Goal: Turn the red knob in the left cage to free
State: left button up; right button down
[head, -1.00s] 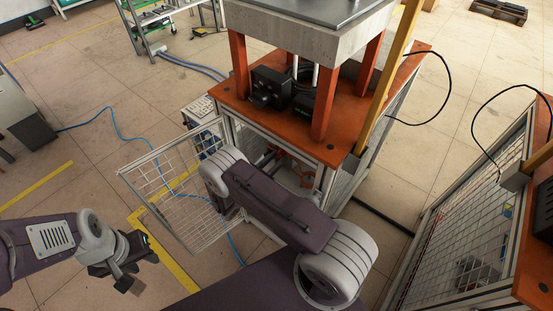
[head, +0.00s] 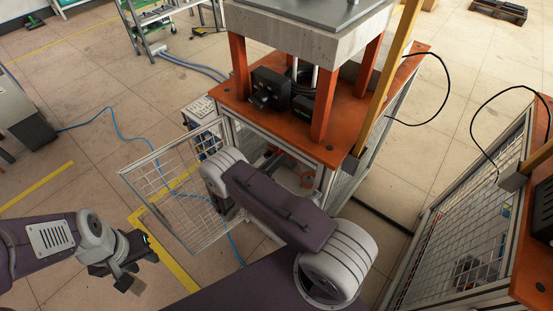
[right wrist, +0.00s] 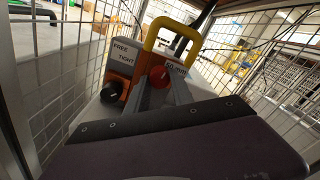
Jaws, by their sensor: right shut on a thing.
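The red knob (right wrist: 160,76) is on the orange device (right wrist: 60,75) inside the left cage. In the right wrist view my right gripper (right wrist: 163,84) has its two grey fingers on either side of the knob and is shut on it. A label with FREE and TIGHT (right wrist: 125,52) is left of the knob; its exact setting is unclear. In the head view my right arm reaches into the left cage (head: 327,151), hiding that gripper. My left gripper (head: 134,284) hangs at the lower left, above the floor; its jaw opening is unclear.
A black knob (right wrist: 110,92) and a yellow handle (right wrist: 172,32) are close to the red knob. Mesh walls flank the right gripper. The cage's mesh door (head: 165,180) stands open. A second cage (head: 465,245) is at the right. Floor at the left is mostly clear.

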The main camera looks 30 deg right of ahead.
jog(key=n, duration=1)
jog(key=shift+n, duration=0.4)
dwell(0.4)
jog(key=c, duration=1.1)
grip_release()
jog(key=p+v, duration=0.1)
jog(key=v, duration=0.8)
